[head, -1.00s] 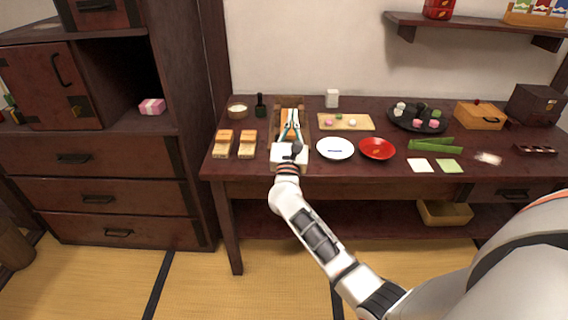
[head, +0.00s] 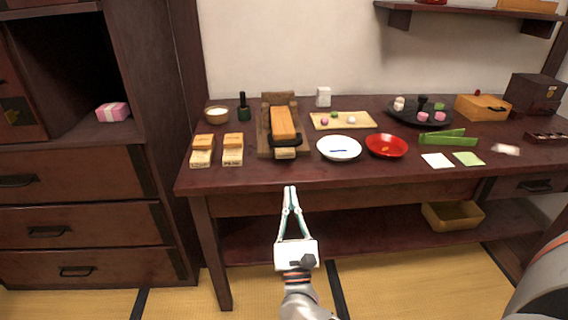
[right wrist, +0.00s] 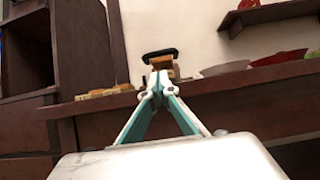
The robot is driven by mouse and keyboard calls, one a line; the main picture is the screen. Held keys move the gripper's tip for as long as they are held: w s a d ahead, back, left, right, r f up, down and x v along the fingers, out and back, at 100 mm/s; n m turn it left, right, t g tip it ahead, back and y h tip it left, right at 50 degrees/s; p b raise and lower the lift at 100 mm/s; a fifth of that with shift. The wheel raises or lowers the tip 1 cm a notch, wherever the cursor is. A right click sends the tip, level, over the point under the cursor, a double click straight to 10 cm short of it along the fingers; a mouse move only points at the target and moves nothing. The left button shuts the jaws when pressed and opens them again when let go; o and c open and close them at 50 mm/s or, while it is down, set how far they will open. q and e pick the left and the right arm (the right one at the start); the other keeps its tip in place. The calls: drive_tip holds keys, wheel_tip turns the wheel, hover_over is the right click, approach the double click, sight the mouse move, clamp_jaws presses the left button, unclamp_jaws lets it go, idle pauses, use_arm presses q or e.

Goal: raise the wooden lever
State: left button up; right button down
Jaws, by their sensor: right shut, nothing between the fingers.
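The wooden lever (head: 284,122) is an orange-brown bar on a dark wooden base (head: 263,146) at the left part of the table. It lies low along the base, with a black handle piece across its near end. My right gripper (head: 290,190) is shut and empty, in front of the table edge, apart from the lever and nearer to me. In the right wrist view the closed fingertips (right wrist: 160,82) point toward the lever's near end, where the black piece (right wrist: 160,55) shows above them. My left gripper is not in view.
Two pale blocks with orange tops (head: 203,150) stand left of the base. A white plate (head: 339,156) and a red bowl (head: 386,145) stand to its right. The table's front edge (head: 350,187) lies just beyond my fingertips. The floor in front is clear.

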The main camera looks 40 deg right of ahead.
drive_tip(key=x, duration=0.9)
drive_tip(key=shift+w+d+r, duration=0.2)
drive_tip(key=shift+w+r, duration=0.05)
drive_tip(key=shift+w, duration=0.05)
drive_tip(key=shift+r, duration=0.1)
